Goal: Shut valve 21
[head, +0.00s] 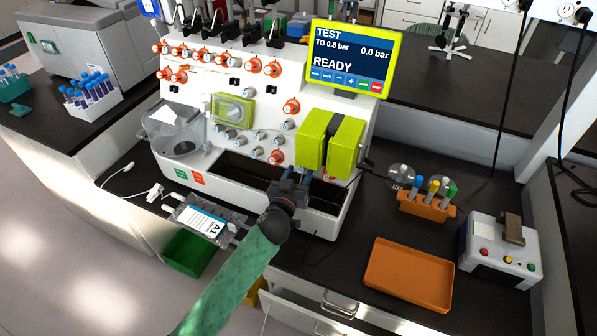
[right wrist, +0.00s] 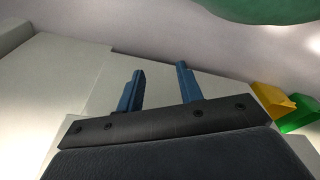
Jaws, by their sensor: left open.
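The white cell processor (head: 185,95) carries many small valves on its front panel. Some have orange-red rings, such as one (head: 291,106) right of the pump, and others are grey-white (head: 288,125). Their numbers are too small to read, so I cannot tell which is valve 21. My left gripper (head: 290,180) is open in front of the panel's lower part, below the yellow-green block (head: 313,138). It hides part of the panel's lower edge and trough. My right gripper (right wrist: 160,82) is open and empty in the right wrist view, away from the panel.
A screen (head: 349,58) reads TEST, 0.0 bar, READY. A labelled bag (head: 205,222) lies in front of the machine, above a green bin (head: 188,253). An orange tray (head: 408,276), tube rack (head: 427,206) and grey device (head: 498,248) stand at right.

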